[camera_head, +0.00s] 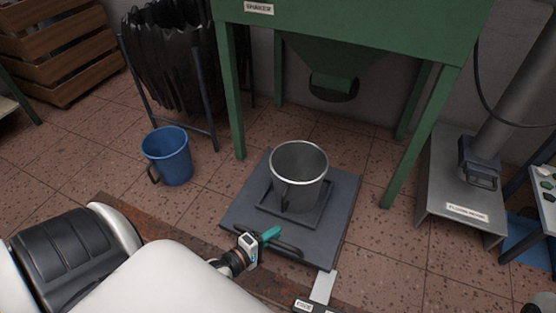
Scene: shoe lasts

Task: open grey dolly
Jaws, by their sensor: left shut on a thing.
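The grey dolly (243,208) is a flat dark grey plate on the tiled floor, below the green machine. A black handle (290,249) runs along its near edge. A metal bucket (300,172) stands upright in a raised square frame on the dolly. My left gripper (266,238) is at the dolly's near edge, at the left end of the handle. It is shut on the handle, with its teal finger showing; the exact contact is partly hidden. My right gripper is not in view.
The green machine (350,25) stands on legs over the dolly's far side. A blue bucket (167,157) is on the floor to the left. A grey metal stand (458,190) is at the right. Wooden crates (60,50) are at the far left. Floor between is clear.

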